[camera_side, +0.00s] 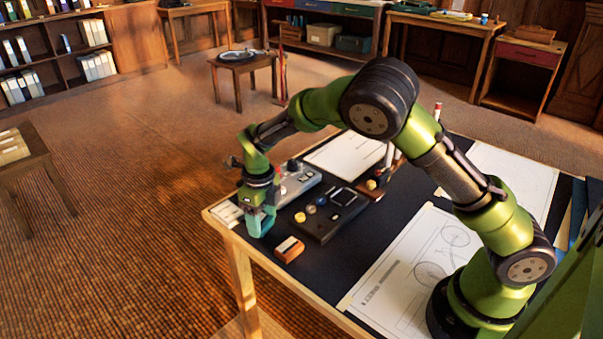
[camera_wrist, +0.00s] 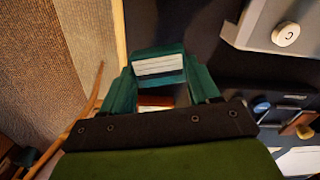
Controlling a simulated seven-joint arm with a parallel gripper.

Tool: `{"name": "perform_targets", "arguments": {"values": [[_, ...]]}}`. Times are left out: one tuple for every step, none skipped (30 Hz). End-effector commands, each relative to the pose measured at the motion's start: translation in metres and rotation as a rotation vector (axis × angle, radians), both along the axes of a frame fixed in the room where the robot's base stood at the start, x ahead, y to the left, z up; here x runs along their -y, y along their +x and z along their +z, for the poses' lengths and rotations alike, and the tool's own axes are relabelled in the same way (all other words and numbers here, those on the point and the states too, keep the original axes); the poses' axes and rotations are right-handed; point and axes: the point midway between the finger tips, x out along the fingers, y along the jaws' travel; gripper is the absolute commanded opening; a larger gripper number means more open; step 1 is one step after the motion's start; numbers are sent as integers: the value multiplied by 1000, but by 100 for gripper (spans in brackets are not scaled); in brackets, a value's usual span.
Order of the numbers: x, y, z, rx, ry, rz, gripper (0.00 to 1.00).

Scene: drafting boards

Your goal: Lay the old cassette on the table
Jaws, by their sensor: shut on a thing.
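My gripper (camera_side: 262,212) points down over the dark board at the table's near-left corner. In the wrist view my gripper (camera_wrist: 158,80) has its teal fingers shut on the cassette (camera_wrist: 158,66), a small dark teal piece with a white lined label. The fingers hide the cassette's sides, and in the side view I cannot clearly tell it apart from the fingers. I cannot tell whether its lower edge touches the table (camera_side: 300,276).
An orange-brown block (camera_side: 289,248) with a pale label lies just right of my gripper. A grey device (camera_side: 298,178) and a dark device (camera_side: 330,217) with knobs stand behind. Drawings (camera_side: 405,262) cover the board to the right. The table's left edge is close.

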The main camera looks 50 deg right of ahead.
Motion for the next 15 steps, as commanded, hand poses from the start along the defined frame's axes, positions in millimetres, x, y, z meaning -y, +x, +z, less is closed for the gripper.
{"name": "perform_targets", "arguments": {"values": [[0,0,0,0,0,0,31],[0,0,0,0,0,0,31],[0,0,0,0,0,0,31],[0,0,0,0,0,0,31],[0,0,0,1,0,0,31],[0,0,0,0,1,0,31],[0,0,0,0,1,0,31],[0,0,0,0,1,0,31],[0,0,0,0,1,0,31],[0,0,-1,0,1,0,31],[0,0,-2,0,0,0,31],[0,0,-3,0,0,0,31],[0,0,-3,-1,0,0,31],[0,0,-4,-1,0,0,31],[0,0,-5,-1,0,0,31]]}}
